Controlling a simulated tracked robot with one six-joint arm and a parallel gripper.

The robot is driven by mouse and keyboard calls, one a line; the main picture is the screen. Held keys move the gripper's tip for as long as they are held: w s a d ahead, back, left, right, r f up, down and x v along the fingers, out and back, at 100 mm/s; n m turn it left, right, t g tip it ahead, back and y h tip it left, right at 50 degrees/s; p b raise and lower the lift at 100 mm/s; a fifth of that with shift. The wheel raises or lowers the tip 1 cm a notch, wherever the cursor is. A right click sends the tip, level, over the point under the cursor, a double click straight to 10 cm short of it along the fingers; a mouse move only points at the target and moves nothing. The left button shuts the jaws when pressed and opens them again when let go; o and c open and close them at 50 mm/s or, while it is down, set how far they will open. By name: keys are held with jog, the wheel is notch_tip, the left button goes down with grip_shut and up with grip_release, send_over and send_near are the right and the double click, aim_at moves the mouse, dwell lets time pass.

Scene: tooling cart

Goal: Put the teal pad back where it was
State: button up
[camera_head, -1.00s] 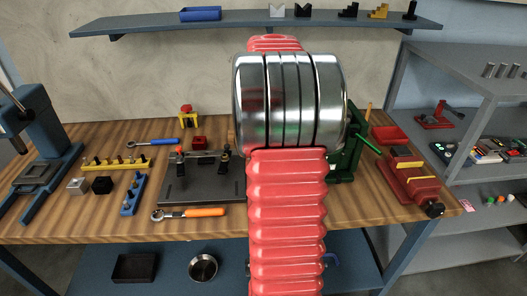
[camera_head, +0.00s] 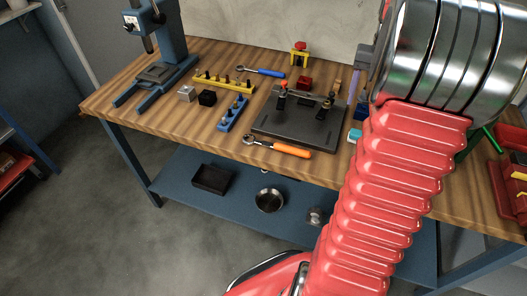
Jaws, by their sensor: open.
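A small teal piece (camera_head: 355,136), which looks like the teal pad, lies on the wooden bench just right of the dark fixture plate, partly hidden by my red arm. What looks like part of my gripper (camera_head: 357,92), a grey body with slim parts pointing down, shows beside the large silver arm joint, above and behind the teal piece. It is open. Its far side is hidden by my arm, and no contact with the teal piece can be made out. The dark fixture plate (camera_head: 290,133) carries a bar and upright clamps, one with a red top.
A ratchet with an orange handle (camera_head: 284,147) lies before the plate. A blue rack (camera_head: 232,114), yellow rack (camera_head: 222,82) and blue-handled wrench (camera_head: 262,71) lie left. A blue press (camera_head: 158,50) stands far left. A red-and-yellow stand (camera_head: 299,54) stands behind. Red trays are right.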

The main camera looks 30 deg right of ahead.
jog(key=w+a+r+n+t+h, duration=0.1)
jog(key=a+r+n, duration=0.15)
jog(key=a, duration=0.95)
jog(key=w+a+r+n+t, duration=0.1)
jog(key=a+r+n, duration=0.15)
jog(key=a, duration=0.85)
jog(key=s+a+f+n+t, duration=0.1)
jog(key=s+a, duration=0.3)
jog(key=a, duration=0.4)
jog(key=s+a+f+n+t+y, duration=0.1)
jog(key=s+a+n+t, duration=0.1)
jog(key=s+a, duration=0.3)
jog(key=a+n, duration=0.1)
jog(key=a, duration=0.3)
jog(key=shift+s+a+f, duration=0.15)
jog(key=shift+s+a, duration=0.1)
jog(key=shift+s, duration=0.05)
jog(key=shift+c, duration=0.3)
